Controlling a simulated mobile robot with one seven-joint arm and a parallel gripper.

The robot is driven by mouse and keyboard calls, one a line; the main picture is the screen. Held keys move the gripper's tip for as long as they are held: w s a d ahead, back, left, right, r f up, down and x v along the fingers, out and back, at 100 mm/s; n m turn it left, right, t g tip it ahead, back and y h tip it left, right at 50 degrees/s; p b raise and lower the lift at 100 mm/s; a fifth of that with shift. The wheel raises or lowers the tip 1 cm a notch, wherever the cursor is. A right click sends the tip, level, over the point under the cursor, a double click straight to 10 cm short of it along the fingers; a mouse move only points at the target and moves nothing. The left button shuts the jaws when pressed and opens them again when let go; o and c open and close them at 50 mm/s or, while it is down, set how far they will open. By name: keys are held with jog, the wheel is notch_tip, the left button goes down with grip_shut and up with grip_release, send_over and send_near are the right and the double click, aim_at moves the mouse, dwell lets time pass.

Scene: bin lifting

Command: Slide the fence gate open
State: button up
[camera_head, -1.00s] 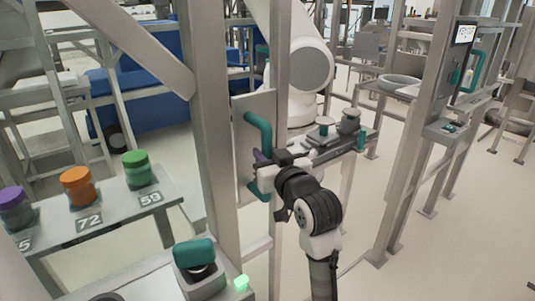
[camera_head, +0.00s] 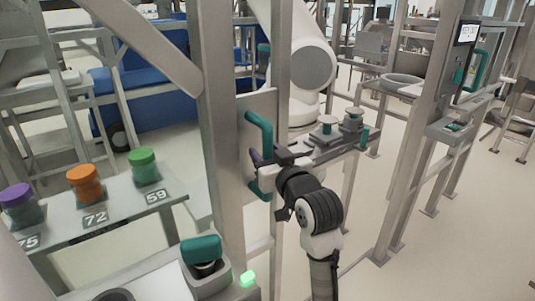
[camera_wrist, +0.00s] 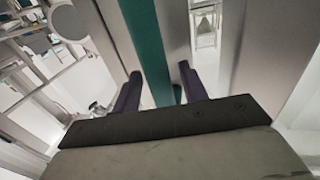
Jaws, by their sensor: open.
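The fence gate (camera_head: 283,95) shows as a grey metal frame with a plate, left of the middle in the head view. A teal bar handle (camera_head: 264,133) stands upright on its plate. My gripper (camera_head: 258,163) is at the lower part of this handle, coming from the right. In the wrist view the teal handle (camera_wrist: 147,45) runs between the two purple fingers of my gripper (camera_wrist: 160,88). The fingers are apart, one on each side of the handle. I cannot tell whether either finger touches it.
A thick grey post (camera_head: 222,140) stands just left of the handle. A table (camera_head: 110,222) with purple, orange and green-lidded jars is at the left. A teal-topped device (camera_head: 201,250) with a green light is below. Open floor (camera_head: 365,200) lies to the right, before another post (camera_head: 425,130).

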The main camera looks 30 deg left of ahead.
jog(key=b+v, duration=0.9)
jog(key=v, duration=0.4)
jog(key=shift+s+d, duration=0.2)
jog(key=shift+d, duration=0.1)
jog(key=shift+f, duration=0.1)
